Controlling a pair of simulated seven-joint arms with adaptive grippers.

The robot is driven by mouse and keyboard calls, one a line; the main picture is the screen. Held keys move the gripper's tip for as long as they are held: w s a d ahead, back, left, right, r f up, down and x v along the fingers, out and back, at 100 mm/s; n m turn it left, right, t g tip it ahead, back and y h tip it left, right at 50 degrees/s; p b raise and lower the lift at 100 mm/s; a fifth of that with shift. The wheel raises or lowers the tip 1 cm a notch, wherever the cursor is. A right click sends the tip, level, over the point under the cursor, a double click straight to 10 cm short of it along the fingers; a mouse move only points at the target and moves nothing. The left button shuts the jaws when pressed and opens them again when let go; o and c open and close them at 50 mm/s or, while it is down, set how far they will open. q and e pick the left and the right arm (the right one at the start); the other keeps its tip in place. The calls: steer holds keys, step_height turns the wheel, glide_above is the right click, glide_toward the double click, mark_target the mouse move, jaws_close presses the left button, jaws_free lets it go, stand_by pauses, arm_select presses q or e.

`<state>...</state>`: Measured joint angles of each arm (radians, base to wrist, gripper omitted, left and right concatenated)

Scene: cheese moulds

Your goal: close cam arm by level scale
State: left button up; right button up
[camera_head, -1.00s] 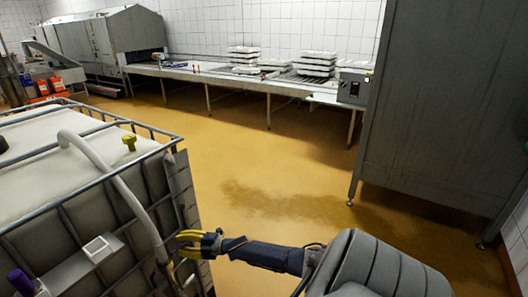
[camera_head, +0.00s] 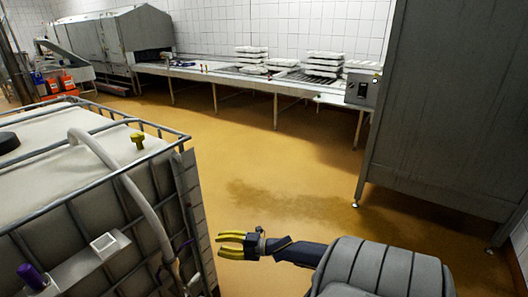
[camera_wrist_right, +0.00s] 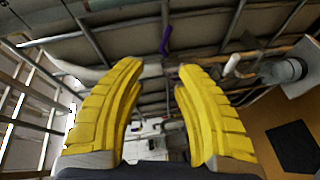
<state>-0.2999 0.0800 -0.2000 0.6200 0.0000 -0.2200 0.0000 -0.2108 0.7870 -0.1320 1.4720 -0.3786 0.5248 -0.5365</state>
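My right gripper (camera_head: 222,246) is open and empty, held over the yellow floor just right of the caged white tank (camera_head: 55,160). Its two yellow fingers stand apart in the right wrist view (camera_wrist_right: 160,90), with nothing between them. A pale hose (camera_head: 118,180) runs over the tank's top edge and down its near side. Small dark parts (camera_head: 180,248) show near the hose's lower end, too small to tell whether a cam arm is among them. I cannot make out the level scale for certain. A purple piece (camera_wrist_right: 166,38) shows among bars in the right wrist view. My left gripper is not in view.
A long conveyor table (camera_head: 215,76) with stacked white trays (camera_head: 325,63) lines the back wall. A tall grey cabinet (camera_head: 445,110) stands right. The floor (camera_head: 275,180) between is clear.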

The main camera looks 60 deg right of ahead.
steer(key=s+d+f+m+g+h, duration=0.2)
steer(key=s+d+f+m+h, duration=0.1)
steer(key=f, duration=0.7)
steer(key=s+d+f+m+g+h, duration=0.1)
steer(key=s+d+f+m+h, duration=0.3)
steer(key=f, duration=0.7)
steer(key=shift+s+d+m+g+h, duration=0.35)
steer(key=shift+s+d+m, duration=0.65)
steer(key=shift+s+d, duration=1.15)
steer(key=shift+f, duration=0.15)
